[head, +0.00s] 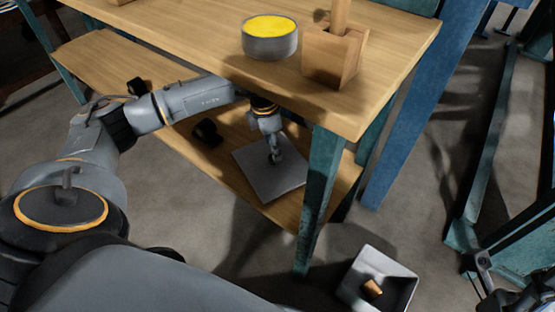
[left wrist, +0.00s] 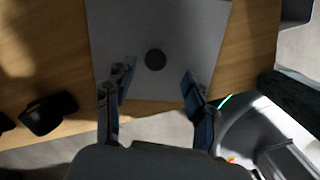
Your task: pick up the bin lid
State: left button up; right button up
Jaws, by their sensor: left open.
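The bin lid (head: 262,178) is a flat grey square plate lying on the lower wooden shelf of the table. In the left wrist view the lid (left wrist: 160,25) has a round dark knob (left wrist: 155,60) near its middle. My left gripper (head: 274,158) reaches in under the tabletop and is over the lid. In the left wrist view its two fingers (left wrist: 156,76) are spread apart, with the knob showing between and just beyond their tips. They hold nothing. Part of my right gripper (head: 484,264) shows at the lower right edge; its jaws cannot be made out.
An open grey bin (head: 400,265) with a small brown block (head: 373,287) inside stands on the floor. A teal table leg (head: 318,195) rises beside the lid. A round tin with yellow contents (head: 270,40) and a wooden holder (head: 332,58) stand on the tabletop.

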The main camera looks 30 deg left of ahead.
aim_at(273, 162)
pick_arm(q)
jog(key=f+b, duration=0.1)
jog(key=f, duration=0.1)
jog(key=f+b, duration=0.1)
jog(key=f, duration=0.1)
jog(key=f+b, duration=0.1)
jog(key=f, duration=0.1)
jog(key=shift+w+a+f, duration=0.1)
jog(key=shift+w, duration=0.25)
jog(key=shift+c, duration=0.4)
grip_shut()
